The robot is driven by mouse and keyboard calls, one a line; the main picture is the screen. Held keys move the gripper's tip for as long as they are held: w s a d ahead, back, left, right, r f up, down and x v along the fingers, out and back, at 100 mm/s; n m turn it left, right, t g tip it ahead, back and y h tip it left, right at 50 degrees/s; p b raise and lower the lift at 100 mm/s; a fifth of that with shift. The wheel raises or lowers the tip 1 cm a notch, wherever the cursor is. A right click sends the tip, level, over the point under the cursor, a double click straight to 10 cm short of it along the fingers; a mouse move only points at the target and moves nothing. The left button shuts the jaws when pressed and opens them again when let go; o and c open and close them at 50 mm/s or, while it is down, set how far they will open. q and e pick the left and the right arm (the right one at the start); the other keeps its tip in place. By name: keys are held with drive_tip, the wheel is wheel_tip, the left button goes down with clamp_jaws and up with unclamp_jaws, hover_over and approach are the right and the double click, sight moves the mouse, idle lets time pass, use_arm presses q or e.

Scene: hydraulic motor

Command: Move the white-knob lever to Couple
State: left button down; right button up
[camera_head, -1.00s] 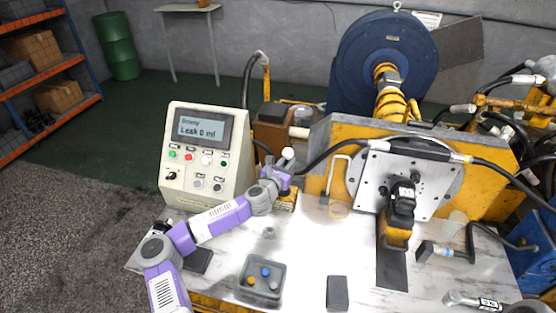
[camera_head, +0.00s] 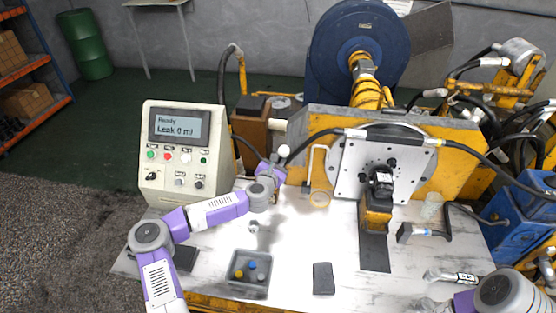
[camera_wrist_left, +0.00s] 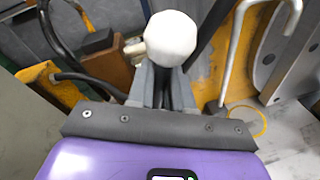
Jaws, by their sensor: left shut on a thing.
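The white knob (camera_head: 283,150) tops a lever just left of the yellow block in the head view. In the left wrist view the round white knob (camera_wrist_left: 171,38) stands above my gripper's fingers. My left gripper (camera_head: 270,170) is shut on the lever just below the knob; its fingers (camera_wrist_left: 163,88) lie either side of the shaft. The lever's base is hidden behind my gripper. No Couple label can be read. My right arm shows at the bottom right of the head view, with its gripper (camera_head: 425,304) only partly visible at the lower edge.
A control box (camera_head: 182,155) reading "Ready, Leak 0 ml" stands left of the lever. A white bent handle (camera_head: 309,165) is close to its right, beside the motor plate (camera_head: 350,180). A dark tray (camera_head: 236,279) with small caps and a dark block (camera_head: 323,278) lie in front.

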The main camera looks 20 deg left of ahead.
use_arm(q)
drive_tip(key=shift+d+f, duration=0.1)
drive_tip(key=shift+d, duration=0.05)
drive_tip(key=c, duration=1.2)
unclamp_jaws()
drive_tip(key=shift+o, duration=0.2)
drive_tip(key=shift+s, duration=0.2)
drive_tip(key=s+r+p, duration=0.1)
drive_tip(key=s, duration=0.6)
drive_tip(key=shift+d, duration=0.3)
drive_tip(key=shift+r, duration=0.2)
